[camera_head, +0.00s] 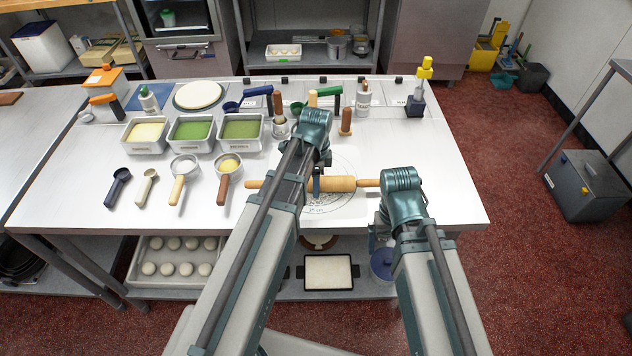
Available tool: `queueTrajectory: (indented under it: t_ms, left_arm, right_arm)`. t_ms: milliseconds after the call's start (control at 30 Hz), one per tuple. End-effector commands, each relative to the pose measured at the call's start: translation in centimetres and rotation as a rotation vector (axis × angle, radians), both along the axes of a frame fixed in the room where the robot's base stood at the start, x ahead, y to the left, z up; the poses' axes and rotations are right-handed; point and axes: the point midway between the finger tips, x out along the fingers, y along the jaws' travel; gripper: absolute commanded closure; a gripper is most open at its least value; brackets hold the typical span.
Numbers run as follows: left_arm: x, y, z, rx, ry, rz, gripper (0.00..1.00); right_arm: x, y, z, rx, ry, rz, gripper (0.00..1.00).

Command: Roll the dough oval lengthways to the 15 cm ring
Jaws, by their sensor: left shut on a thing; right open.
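A wooden rolling pin (338,184) lies crosswise over a white mat (350,208) printed with rings, near the table's front. My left gripper (316,187) reaches down at the pin, left of its middle, and is shut on it; my forearm covers part of the pin's left side. My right gripper (376,238) is open and low at the table's front edge, below the pin's right end; its fingers are partly hidden by my wrist. The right wrist is close to the pin's right handle. I cannot make out the dough; the pin and my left arm hide part of the mat.
Three trays (190,146) with yellow and green contents stand at the left. Several scoops and sieves (183,167) lie before them. Wooden-handled tools (346,121) and a shaker (363,100) stand behind the mat. The table's right side (440,170) is clear.

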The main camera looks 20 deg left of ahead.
Motion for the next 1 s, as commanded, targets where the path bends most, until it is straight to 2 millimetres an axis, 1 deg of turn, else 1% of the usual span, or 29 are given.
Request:
queueTrajectory:
  t_ms: [433, 467, 600, 633, 667, 1000]
  left_arm:
    - [0.01, 0.00, -0.22, 0.000, 0.001, 0.000, 1.00]
    - [0.01, 0.00, -0.18, 0.000, 0.001, 0.000, 0.38]
    - [0.03, 0.01, -0.16, 0.000, 0.000, 0.000, 0.12]
    - [0.03, 0.01, -0.17, 0.000, 0.000, 0.000, 0.07]
    - [0.04, 0.01, -0.17, 0.000, 0.000, 0.000, 0.06]
    - [0.07, 0.01, 0.09, 0.000, 0.000, 0.000, 0.06]
  right_arm:
    - [0.00, 0.00, -0.22, 0.000, 0.000, 0.000, 0.00]
    - [0.00, 0.00, -0.18, 0.000, 0.000, 0.000, 0.00]
    - [-0.01, 0.00, -0.16, 0.000, 0.000, 0.000, 0.00]
    - [0.00, 0.00, -0.16, 0.000, 0.000, 0.000, 0.00]
    - [0.00, 0.00, -0.17, 0.000, 0.000, 0.000, 0.00]
    - [0.00, 0.00, 0.09, 0.000, 0.000, 0.000, 0.00]
